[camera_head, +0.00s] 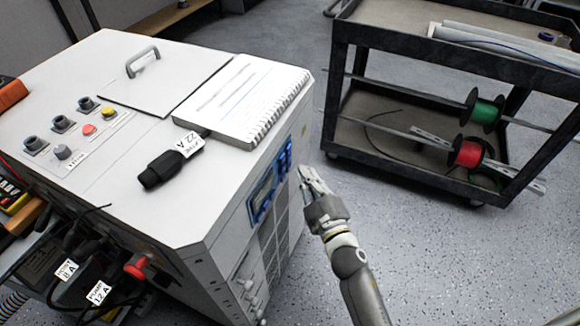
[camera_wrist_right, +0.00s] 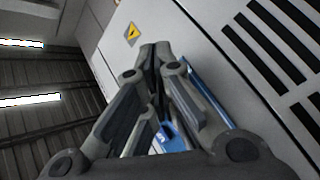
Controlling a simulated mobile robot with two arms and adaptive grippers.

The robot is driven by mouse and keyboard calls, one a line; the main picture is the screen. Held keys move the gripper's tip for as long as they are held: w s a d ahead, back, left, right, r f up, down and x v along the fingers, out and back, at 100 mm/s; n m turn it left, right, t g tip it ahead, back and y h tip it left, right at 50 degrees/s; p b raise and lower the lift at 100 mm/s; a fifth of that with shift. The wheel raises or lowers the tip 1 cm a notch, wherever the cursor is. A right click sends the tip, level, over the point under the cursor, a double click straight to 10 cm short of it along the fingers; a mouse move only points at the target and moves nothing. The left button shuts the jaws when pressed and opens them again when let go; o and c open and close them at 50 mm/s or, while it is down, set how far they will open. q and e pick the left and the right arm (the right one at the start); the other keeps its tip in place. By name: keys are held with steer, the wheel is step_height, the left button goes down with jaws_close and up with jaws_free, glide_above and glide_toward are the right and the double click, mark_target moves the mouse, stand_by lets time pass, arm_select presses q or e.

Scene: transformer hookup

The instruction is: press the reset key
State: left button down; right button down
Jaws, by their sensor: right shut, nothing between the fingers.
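A blue control panel (camera_head: 262,193) with a small display and blue keys sits on the side face of the white cabinet (camera_head: 160,215). I cannot make out which key is the reset key. My right gripper (camera_head: 305,174) is shut and empty, its fingertips close to the panel's right end; I cannot tell whether they touch it. In the right wrist view the shut fingers (camera_wrist_right: 154,62) cover most of the blue panel (camera_wrist_right: 208,82), and its keys are mostly hidden. My left gripper is not in view.
On the cabinet top lie a spiral notebook (camera_head: 245,100), a black connector (camera_head: 170,165) with a tag, and a handled lid (camera_head: 165,78). Red (camera_head: 88,129) and yellow (camera_head: 108,112) buttons are at its left. A dark cart (camera_head: 400,165) with wire spools stands right; floor lies between.

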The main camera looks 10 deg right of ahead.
steer(key=shift+w+a, duration=0.1)
steer(key=shift+a, duration=0.05)
steer(key=shift+w+a, duration=0.15)
steer(key=shift+a, duration=0.1)
steer(key=shift+w+a, duration=0.1)
stand_by(0.4)
